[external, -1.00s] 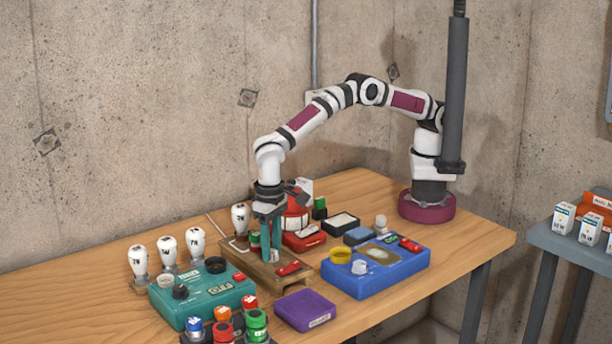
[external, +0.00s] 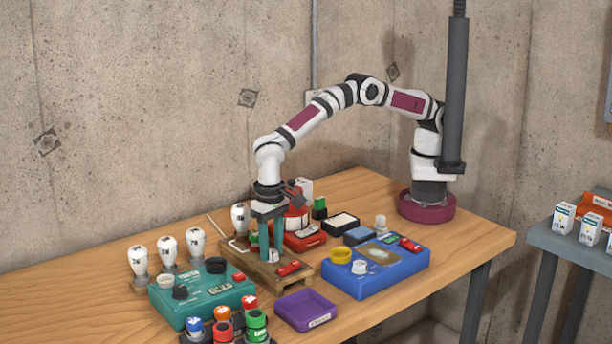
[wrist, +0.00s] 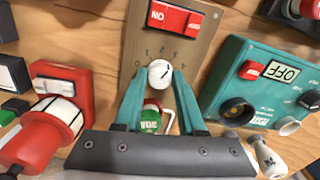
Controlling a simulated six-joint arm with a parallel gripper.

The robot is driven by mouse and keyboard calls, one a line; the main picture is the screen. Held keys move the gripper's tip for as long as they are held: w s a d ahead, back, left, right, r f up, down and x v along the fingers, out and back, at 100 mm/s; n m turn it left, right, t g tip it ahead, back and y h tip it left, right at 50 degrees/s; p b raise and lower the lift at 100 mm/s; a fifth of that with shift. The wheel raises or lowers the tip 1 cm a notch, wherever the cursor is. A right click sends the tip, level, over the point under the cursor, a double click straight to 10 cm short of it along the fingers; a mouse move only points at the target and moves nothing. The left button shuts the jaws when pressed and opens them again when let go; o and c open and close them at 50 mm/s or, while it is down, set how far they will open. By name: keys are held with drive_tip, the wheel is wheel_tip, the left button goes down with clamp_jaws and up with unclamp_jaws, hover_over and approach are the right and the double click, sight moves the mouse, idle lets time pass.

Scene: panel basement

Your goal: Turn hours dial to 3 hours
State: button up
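The dial, a white round knob (wrist: 159,73), sits on a wooden board (wrist: 205,45) with a small number scale arched beside it. In the wrist view its dark pointer mark leans to the upper right; which number it meets is too small to tell for sure. My gripper (wrist: 158,84) has two teal fingers on either side of the knob, with gaps to it, and is open. In the external view my gripper (external: 271,256) points down over the wooden board (external: 250,268), and the knob shows as a small pale spot between the fingers.
A red switch (wrist: 175,17) is on the same board. A teal box (external: 205,297) with knobs, a blue box (external: 375,282), a purple tray (external: 307,325) and a red device (external: 304,241) stand close around. White bulbs (external: 167,247) stand at left. The table's right end is clear.

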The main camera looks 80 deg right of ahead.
sight(272, 251)
drive_tip(key=o, duration=0.4)
wheel_tip(272, 251, up, 16)
drive_tip(key=shift+f, duration=0.1)
idle(0.4)
